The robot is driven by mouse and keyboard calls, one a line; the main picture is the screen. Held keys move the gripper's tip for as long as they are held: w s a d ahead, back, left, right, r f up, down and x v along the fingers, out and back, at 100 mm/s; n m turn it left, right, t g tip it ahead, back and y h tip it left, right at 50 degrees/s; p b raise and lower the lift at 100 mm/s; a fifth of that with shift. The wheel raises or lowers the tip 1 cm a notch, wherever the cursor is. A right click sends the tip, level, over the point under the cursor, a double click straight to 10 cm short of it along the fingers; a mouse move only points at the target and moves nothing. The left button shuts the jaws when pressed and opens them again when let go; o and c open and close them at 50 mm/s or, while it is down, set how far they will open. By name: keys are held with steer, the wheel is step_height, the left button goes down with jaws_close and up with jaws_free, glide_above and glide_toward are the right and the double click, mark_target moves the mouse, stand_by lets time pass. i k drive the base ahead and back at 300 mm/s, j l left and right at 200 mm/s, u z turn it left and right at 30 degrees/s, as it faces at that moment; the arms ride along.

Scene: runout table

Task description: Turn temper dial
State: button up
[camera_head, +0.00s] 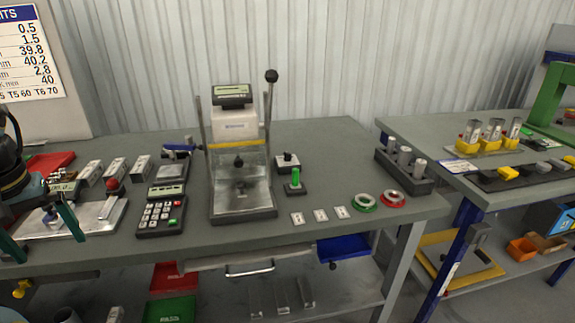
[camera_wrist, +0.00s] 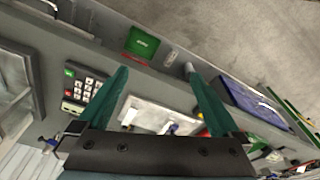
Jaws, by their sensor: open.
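No part is clearly marked as the temper dial, so I cannot tell which one it is. The tester (camera_head: 235,130) with a display on top stands mid-table and has a dark round knob (camera_head: 239,161) on its front. In the wrist view my gripper (camera_wrist: 156,72) is open, with the fixture plate (camera_wrist: 140,113) showing between and behind the fingers.
A keypad unit (camera_head: 162,212) lies between my gripper and the tester. Green ring (camera_head: 364,203) and red ring (camera_head: 393,199) lie at the table's right, near small white cards (camera_head: 320,215). A cylinder rack (camera_head: 403,172) stands behind them. A green bin (camera_head: 170,310) is below.

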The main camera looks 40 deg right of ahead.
mark_target(288, 156)
steer(key=k+l, duration=0.15)
steer(key=l, duration=0.25)
steer(key=k+l, duration=0.1)
steer(key=l, duration=0.25)
steer(key=k+l, duration=0.15)
steer(key=l, duration=0.25)
steer(key=k+l, duration=0.1)
steer(key=l, duration=0.3)
steer(key=i, duration=0.45)
